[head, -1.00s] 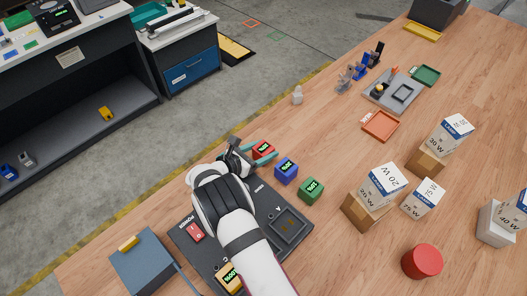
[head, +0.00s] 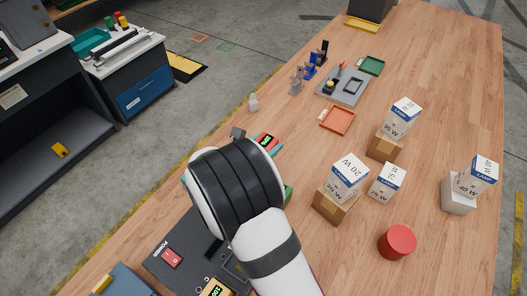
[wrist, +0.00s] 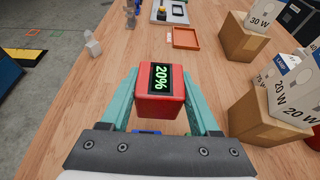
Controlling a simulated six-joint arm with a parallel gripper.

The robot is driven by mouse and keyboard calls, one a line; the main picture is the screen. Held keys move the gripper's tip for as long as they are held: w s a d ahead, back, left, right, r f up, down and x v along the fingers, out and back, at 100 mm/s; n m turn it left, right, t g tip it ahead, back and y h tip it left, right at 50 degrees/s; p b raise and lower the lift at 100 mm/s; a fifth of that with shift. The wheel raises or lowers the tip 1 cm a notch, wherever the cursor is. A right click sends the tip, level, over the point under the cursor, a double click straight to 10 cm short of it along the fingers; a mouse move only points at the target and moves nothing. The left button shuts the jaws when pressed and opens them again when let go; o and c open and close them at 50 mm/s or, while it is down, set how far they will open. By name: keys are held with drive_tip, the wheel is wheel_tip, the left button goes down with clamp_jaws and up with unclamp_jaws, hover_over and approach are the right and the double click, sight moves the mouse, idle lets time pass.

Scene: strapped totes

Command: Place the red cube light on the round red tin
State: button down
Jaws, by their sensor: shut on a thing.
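The red cube light (wrist: 160,104), with a lit green "20%" display, sits between the teal fingers of my gripper (wrist: 162,108) in the wrist view. The fingers are shut on its two sides. In the head view the red cube (head: 266,141) shows just beyond my wrist, which hides most of my gripper. The round red tin (head: 397,242) stands upright on the table at the lower right of the head view, well apart from my gripper. Its top is bare.
A white block with a 40 W box (head: 459,196) is right of the tin. An orange tray (head: 337,120) lies farther back. A green cube (head: 288,192) is partly hidden.

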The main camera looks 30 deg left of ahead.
drive_tip(key=shift+w+d+r, duration=0.1)
drive_tip(key=shift+d+r, duration=0.05)
drive_tip(key=shift+d, duration=0.05)
drive_tip(key=shift+r, duration=0.35)
wheel_tip(320, 180, up, 12)
drive_tip(key=w+d+m+g+h, duration=0.15)
drive_tip(key=d+m+h, duration=0.25)
drive_tip(key=d, duration=1.1)
drive_tip(key=w+d+m+g+h, duration=0.15)
drive_tip(key=d+m+h, duration=0.25)
drive_tip(key=d, duration=1.1)
drive_tip(key=s+d+m+g+h, duration=0.25)
drive_tip(key=s+d, duration=0.35)
drive_tip(key=d, duration=0.3)
drive_tip(key=s+d+m+g+h, duration=0.25)
drive_tip(key=s+d, duration=0.25)
drive_tip(key=d, duration=0.4)
hover_over(402, 239)
drive_tip(key=shift+m+g, duration=0.3)
wheel_tip(402, 239, down, 12)
drive_tip(key=shift+f, duration=2.25)
